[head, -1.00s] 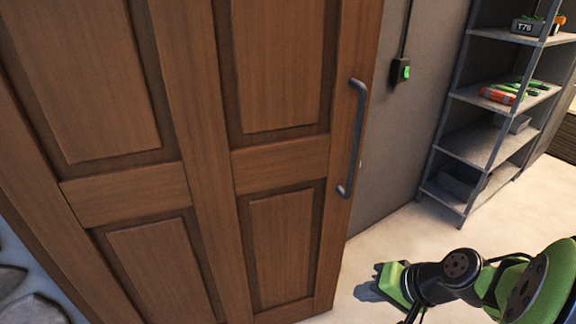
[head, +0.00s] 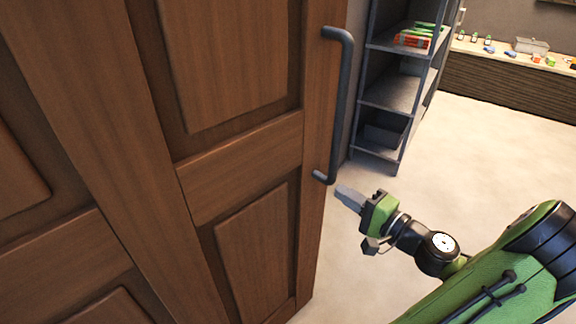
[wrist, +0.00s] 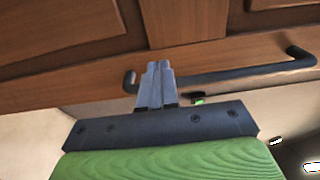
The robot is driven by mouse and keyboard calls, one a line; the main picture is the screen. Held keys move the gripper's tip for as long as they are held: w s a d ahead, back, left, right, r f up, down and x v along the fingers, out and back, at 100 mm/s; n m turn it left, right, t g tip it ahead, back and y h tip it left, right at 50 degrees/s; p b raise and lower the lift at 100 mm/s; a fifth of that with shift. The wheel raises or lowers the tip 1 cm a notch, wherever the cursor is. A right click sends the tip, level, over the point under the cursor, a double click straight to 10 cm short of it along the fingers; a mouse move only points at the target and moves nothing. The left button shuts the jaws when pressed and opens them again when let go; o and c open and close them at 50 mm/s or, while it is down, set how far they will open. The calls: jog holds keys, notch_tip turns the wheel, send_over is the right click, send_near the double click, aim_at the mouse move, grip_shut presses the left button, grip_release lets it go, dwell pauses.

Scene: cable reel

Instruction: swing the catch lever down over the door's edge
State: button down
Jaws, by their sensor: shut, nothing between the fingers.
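The brown panelled wooden door (head: 240,150) fills the left of the head view. Its grey bar handle (head: 343,95) runs up near the right edge. I cannot make out the catch lever in either current view. My gripper (head: 343,191) is shut and empty, just right of the door's edge, near the handle's lower end. In the wrist view its grey fingers (wrist: 158,68) point at the door face (wrist: 90,68) and overlap the handle (wrist: 235,73) near one end. I cannot tell whether they touch it.
A grey metal shelf unit (head: 392,92) with orange and green items (head: 414,40) stands beyond the door. A counter (head: 510,80) with small objects is at the back right. The pale floor (head: 480,150) between is clear. A small green thing (wrist: 199,100) shows behind the handle.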

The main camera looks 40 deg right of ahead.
aim_at(294, 161)
jog(key=w, duration=0.4)
jog(key=w+a+b, duration=0.1)
jog(key=w, duration=0.8)
jog(key=shift+a+b, duration=0.2)
jog(key=shift+b, duration=0.15)
jog(key=shift+w, duration=0.1)
